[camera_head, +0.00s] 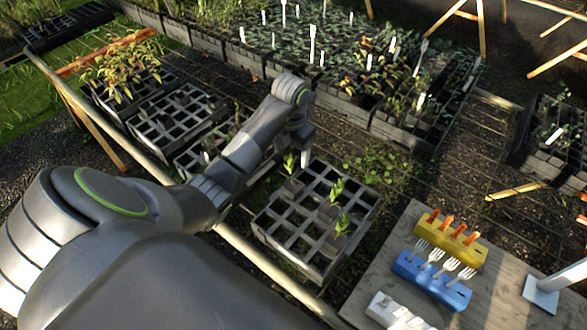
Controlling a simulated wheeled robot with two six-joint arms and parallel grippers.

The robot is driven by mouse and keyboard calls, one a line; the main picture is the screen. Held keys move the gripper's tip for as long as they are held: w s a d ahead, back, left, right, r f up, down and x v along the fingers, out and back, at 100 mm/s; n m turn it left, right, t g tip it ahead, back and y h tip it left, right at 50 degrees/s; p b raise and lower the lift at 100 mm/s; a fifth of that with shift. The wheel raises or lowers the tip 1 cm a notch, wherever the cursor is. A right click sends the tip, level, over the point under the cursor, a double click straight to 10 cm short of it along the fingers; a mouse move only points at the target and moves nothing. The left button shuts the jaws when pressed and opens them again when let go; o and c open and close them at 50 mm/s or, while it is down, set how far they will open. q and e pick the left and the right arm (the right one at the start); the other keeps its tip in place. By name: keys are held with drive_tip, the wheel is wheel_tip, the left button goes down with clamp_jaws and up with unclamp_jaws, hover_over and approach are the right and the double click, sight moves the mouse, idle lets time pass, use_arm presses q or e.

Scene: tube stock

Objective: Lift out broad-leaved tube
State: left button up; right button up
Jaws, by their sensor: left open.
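A dark grid tray (275,247) stands on the mesh bench, most of its cells empty. Three small green seedlings show in it: one at the back left (290,163), one near the middle right (337,188) and one farther forward (342,222). They look alike at this size, so I cannot tell which is the broad-leaved tube. My left arm reaches in from the left, and its gripper (304,158) is open above the tray's back left corner, close beside the back-left seedling. My right gripper is out of view.
A wooden board (395,265) at the right carries a yellow block (450,243) with orange-handled tools, a blue block (430,283) with white forks, and a white piece (395,312). Dense plant trays (300,60) fill the back. More grid trays (170,122) stand behind my arm.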

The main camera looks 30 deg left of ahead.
use_arm(q)
drive_tip(key=b, duration=1)
hover_over(294, 185)
drive_tip(key=f, duration=1)
drive_tip(key=shift+s+a+f, duration=0.15)
drive_tip(key=shift+s+f, duration=0.2)
drive_tip(key=shift+f, duration=0.05)
drive_tip(key=f+b, duration=0.5)
drive_tip(key=shift+w+f+b, duration=0.25)
drive_tip(key=shift+f+b, duration=0.05)
drive_tip(key=shift+b, duration=0.05)
drive_tip(key=shift+r, duration=0.1)
drive_tip(key=c, duration=1.5)
